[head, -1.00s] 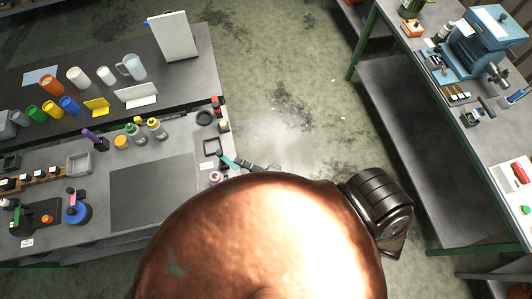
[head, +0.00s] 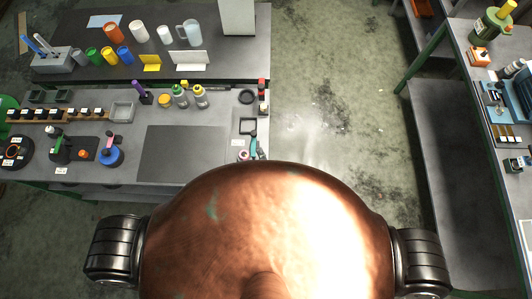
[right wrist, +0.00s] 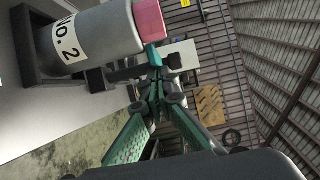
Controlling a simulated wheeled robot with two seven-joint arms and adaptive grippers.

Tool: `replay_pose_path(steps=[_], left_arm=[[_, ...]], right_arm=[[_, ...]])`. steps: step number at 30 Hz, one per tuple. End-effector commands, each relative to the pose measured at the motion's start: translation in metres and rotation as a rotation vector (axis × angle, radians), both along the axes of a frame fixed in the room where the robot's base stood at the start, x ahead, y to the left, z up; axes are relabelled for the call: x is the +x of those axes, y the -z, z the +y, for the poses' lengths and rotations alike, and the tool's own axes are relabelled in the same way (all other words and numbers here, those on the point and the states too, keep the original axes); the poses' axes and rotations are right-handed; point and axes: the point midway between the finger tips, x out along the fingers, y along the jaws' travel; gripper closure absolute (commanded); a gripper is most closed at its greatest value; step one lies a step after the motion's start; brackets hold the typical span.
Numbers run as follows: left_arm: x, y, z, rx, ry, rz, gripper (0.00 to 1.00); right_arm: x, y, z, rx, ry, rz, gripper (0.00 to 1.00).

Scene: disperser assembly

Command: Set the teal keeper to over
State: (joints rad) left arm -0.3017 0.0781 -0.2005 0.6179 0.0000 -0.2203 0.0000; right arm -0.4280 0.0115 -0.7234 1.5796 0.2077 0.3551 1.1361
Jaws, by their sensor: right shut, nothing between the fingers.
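In the right wrist view, a teal piece (right wrist: 153,55), which looks like the keeper, shows beside the pink end (right wrist: 149,20) of a grey cylinder marked No. 2 (right wrist: 95,35). My right gripper (right wrist: 156,92) is shut and empty, its green-padded fingers meeting just below the teal piece in the picture. I cannot tell whether they touch it. In the head view, a small teal shape (head: 254,146) shows at the near bench's right end, partly hidden by my copper-coloured body. I cannot tell keeper from finger there. My left gripper is not in view.
The near bench has a dark mat (head: 183,152), a grey tray (head: 122,111), bottles (head: 180,95) and a blue round item (head: 111,156). Cups and cards stand on the bench behind. Another bench (head: 465,110) is at the right, with open floor (head: 335,110) between.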

Motion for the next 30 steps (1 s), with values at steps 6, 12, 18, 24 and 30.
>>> replay_pose_path(steps=[6,12,18,24,30], left_arm=[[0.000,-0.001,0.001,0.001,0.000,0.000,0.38],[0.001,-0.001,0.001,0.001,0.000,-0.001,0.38],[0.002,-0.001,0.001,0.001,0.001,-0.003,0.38],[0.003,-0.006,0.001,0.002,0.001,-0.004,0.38],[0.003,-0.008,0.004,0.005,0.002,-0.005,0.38]], right_arm=[[-0.003,0.000,0.009,-0.001,-0.013,0.003,1.00],[-0.004,0.001,0.011,-0.001,-0.016,0.003,1.00],[-0.004,0.001,0.011,-0.001,-0.016,0.005,1.00],[-0.004,0.001,-0.004,-0.003,-0.016,0.005,1.00],[-0.012,0.003,-0.041,0.001,-0.007,0.005,1.00]])
